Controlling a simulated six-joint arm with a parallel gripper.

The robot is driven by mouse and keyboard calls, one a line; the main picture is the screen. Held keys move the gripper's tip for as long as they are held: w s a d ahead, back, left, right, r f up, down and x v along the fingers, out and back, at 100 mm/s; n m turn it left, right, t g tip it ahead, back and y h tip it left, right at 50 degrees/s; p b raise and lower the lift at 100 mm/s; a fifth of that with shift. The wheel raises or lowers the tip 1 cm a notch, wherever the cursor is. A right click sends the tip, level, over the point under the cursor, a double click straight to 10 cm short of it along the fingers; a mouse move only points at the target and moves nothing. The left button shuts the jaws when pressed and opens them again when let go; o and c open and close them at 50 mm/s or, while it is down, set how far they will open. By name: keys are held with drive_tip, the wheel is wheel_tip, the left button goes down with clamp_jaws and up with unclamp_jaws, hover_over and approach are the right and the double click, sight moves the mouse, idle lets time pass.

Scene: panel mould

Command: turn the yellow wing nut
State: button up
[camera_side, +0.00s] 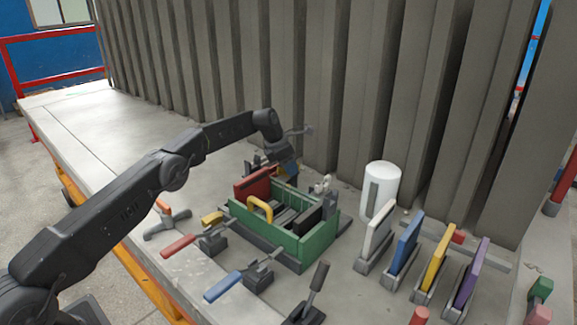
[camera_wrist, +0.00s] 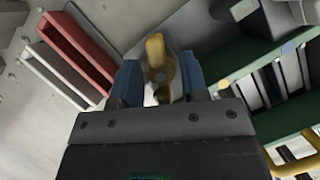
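The yellow wing nut (camera_wrist: 156,52) shows in the wrist view, with one wing pointing up the picture and the other down between my fingers. My gripper (camera_wrist: 160,78) has its two blue fingers on either side of the nut. The fingers look apart, with narrow gaps beside the nut, so they are around it rather than clearly pressed on it. In the side view my gripper (camera_side: 287,172) points down behind the green toolbox, and the wing nut is hidden there.
A green toolbox (camera_side: 316,243) with a yellow handle stands close to my gripper, with a red panel (camera_side: 252,187) beside it. Levers with red (camera_side: 178,246) and blue (camera_side: 222,287) handles lie in front. A white cylinder (camera_side: 382,180) and several coloured upright plates stand right.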

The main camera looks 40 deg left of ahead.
drive_tip(key=v, duration=1.4)
